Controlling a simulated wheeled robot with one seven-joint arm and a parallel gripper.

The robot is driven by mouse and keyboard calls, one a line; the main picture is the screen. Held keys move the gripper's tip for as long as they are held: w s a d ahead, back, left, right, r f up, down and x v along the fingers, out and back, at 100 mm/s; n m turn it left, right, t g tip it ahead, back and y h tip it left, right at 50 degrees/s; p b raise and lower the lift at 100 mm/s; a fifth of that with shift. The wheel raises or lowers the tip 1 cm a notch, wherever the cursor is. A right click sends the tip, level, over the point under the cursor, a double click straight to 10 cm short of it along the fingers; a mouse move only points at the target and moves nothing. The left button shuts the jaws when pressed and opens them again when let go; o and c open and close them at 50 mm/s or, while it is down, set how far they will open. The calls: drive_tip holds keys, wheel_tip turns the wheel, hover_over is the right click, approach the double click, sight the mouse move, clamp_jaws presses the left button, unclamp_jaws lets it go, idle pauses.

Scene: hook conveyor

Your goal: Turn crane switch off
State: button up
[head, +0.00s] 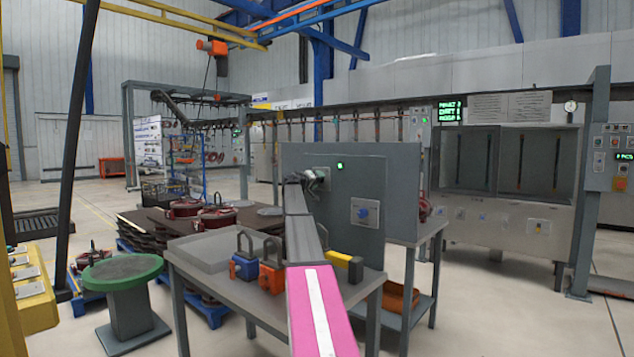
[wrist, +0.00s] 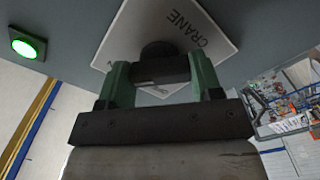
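The crane switch (wrist: 160,68) is a dark knob with a bar-like handle on a white plate (wrist: 206,22) printed CRANE, which is turned at an angle in the wrist view. My gripper (wrist: 160,80) has a green finger on either side of the handle. The handle fills the space between the fingers with no clear gap, so it looks shut on the switch. In the head view my gripper (head: 316,178) is up against the grey panel (head: 385,165), largely hiding the switch. A lit green lamp (wrist: 24,46) is on the panel; it also shows in the head view (head: 340,166).
A second switch with a blue knob (head: 363,211) is lower right on the panel. The grey table (head: 222,287) in front holds a blue padlock (head: 243,267) and an orange one (head: 271,277). A green-topped stool (head: 122,271) stands left, and open floor lies right.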

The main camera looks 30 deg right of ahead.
drive_tip(key=shift+n, duration=7.9)
drive_tip(key=o, duration=0.9)
